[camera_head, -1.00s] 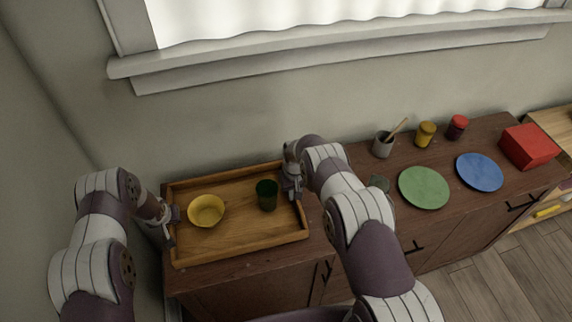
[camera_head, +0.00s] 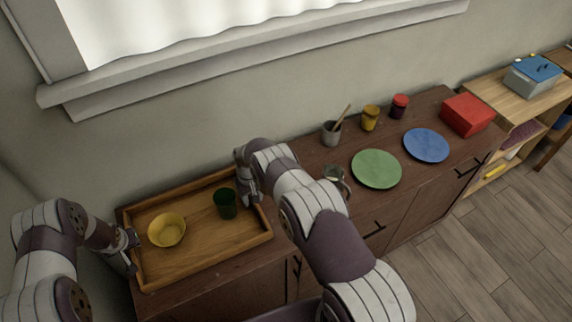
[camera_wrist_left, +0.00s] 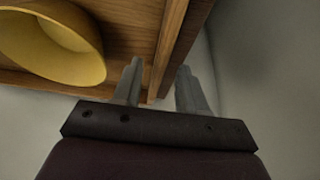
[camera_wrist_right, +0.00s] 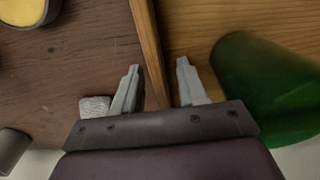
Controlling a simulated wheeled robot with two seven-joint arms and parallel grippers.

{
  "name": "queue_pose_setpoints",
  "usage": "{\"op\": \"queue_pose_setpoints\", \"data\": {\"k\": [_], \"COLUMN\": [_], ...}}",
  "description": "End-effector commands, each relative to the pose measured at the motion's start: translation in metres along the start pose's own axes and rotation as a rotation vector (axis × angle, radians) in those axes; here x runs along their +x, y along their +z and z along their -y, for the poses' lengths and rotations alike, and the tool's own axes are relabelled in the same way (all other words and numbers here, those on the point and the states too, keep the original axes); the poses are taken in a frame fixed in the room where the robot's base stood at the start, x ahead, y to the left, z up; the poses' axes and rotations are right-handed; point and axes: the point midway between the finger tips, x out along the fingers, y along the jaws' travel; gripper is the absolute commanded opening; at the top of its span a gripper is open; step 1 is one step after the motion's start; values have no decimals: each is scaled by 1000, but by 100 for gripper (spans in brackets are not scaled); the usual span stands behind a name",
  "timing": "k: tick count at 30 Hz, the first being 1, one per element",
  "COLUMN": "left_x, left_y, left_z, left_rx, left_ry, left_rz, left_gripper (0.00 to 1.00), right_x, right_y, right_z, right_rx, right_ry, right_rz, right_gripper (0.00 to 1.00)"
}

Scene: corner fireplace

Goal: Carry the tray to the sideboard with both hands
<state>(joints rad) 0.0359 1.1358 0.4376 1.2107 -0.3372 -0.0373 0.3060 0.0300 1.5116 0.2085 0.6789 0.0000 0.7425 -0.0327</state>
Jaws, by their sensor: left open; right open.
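The wooden tray (camera_head: 207,263) rests on the left end of the dark brown sideboard (camera_head: 404,222). It holds a yellow bowl (camera_head: 167,230) on its left and a dark green cup (camera_head: 225,204) on its right. My left gripper (camera_head: 130,248) is at the tray's left wall. In the left wrist view its open fingers (camera_wrist_left: 160,85) stand on either side of that wall (camera_wrist_left: 168,40). My right gripper (camera_head: 249,188) is at the right wall. In the right wrist view its open fingers (camera_wrist_right: 159,82) straddle that wall (camera_wrist_right: 149,45), close to the green cup (camera_wrist_right: 265,85).
Right of the tray stand a grey mug (camera_head: 337,178), a green plate (camera_head: 376,169), a blue plate (camera_head: 426,146), a grey utensil pot (camera_head: 331,134), two jars (camera_head: 370,118) and a red box (camera_head: 467,114). A light wood shelf (camera_head: 490,92) adjoins. The wall and window are behind.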

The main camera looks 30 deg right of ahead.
Motion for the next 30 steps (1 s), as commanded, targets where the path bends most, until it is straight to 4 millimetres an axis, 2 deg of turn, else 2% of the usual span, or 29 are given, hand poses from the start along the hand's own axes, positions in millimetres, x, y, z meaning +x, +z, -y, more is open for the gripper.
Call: {"op": "queue_pose_setpoints", "data": {"k": [7,10,14,17,24,30], "left_x": [-63,-80,-90,-91,-91,-91], "left_y": [-1,0,0,0,0,0], "left_z": [0,0,0,0,0,0], "left_rx": [0,0,0,0,0,0], "left_ry": [0,0,0,0,0,0], "left_rz": [-1,0,2,2,1,1], "left_gripper": [42,42,42,42,42,42], "right_x": [0,0,-3,-19,-82,-115], "right_y": [0,0,0,-2,0,1], "right_z": [0,0,0,0,0,0], "right_rx": [0,0,0,0,0,0], "right_ry": [0,0,0,0,0,0], "right_rz": [0,0,-1,-4,-4,-2], "right_gripper": [42,42,42,42,42,42]}}
